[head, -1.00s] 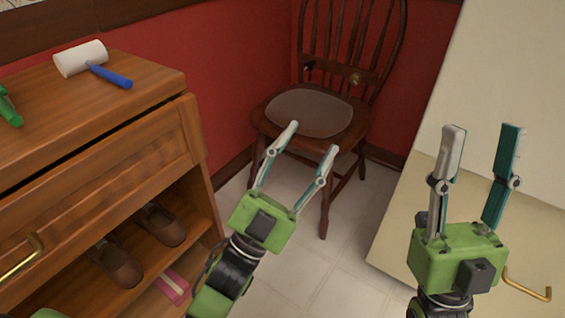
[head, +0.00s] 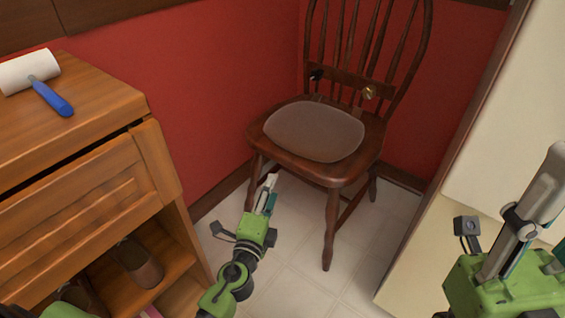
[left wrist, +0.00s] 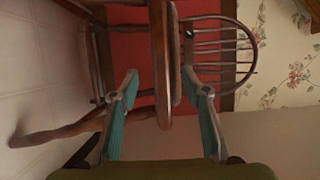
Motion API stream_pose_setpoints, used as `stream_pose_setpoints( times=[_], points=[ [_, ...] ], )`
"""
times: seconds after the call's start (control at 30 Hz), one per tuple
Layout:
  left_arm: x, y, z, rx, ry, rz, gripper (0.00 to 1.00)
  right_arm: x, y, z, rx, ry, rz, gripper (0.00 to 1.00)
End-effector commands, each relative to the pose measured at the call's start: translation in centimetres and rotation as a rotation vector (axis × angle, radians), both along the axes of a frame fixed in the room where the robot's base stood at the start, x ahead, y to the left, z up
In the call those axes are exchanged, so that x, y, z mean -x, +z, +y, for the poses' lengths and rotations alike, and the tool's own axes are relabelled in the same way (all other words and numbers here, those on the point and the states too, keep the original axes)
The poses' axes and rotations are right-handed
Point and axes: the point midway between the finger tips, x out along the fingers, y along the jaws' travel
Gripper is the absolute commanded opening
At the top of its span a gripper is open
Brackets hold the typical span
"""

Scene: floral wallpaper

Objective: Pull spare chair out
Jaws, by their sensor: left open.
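The spare chair (head: 338,174) is dark brown wood with a spindle back and a grey seat pad. It stands in the red-walled corner. My left gripper (head: 269,191) is low in front of the seat's left front, turned edge-on in the head view. In the left wrist view my left gripper (left wrist: 160,84) is open, and the edge of the chair's seat (left wrist: 160,60) shows between its fingers, with no clear contact. My right gripper (head: 545,190) is at the right edge, partly cut off, away from the chair; its jaw opening is unclear.
A wooden cabinet (head: 80,205) stands at the left, with a white-and-blue lint roller (head: 38,80) on top and shoes (head: 138,262) on its shelf. A cream panel (head: 425,260) bounds the right. Tiled floor (head: 300,280) is clear before the chair.

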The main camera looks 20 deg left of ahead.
Motion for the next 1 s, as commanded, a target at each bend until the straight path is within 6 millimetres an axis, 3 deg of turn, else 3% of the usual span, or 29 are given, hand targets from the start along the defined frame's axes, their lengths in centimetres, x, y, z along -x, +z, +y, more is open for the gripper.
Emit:
stream_pose_setpoints(
  times=[0.3,0.5,0.93,0.97,1.0],
  points=[
    [-6.8,0.1,0.2,0.000,-0.002,-0.003,0.43,0.0,-0.1,0.0,0.001,0.000,0.002,0.40],
    [-9.6,0.0,0.3,0.002,-0.003,-0.002,0.43,0.0,-0.1,0.1,0.001,-0.001,-0.006,0.40],
    [-10.6,0.1,0.4,0.002,-0.003,-0.001,0.43,0.0,0.4,0.1,0.001,-0.001,-0.019,0.40],
    [-10.6,0.1,0.4,0.002,-0.003,-0.001,0.40,0.0,0.4,0.1,0.000,-0.001,-0.019,0.40],
    [-10.6,0.1,0.4,0.002,-0.003,-0.001,0.30,0.0,0.4,0.1,0.000,-0.001,-0.019,0.40]
  ],
)
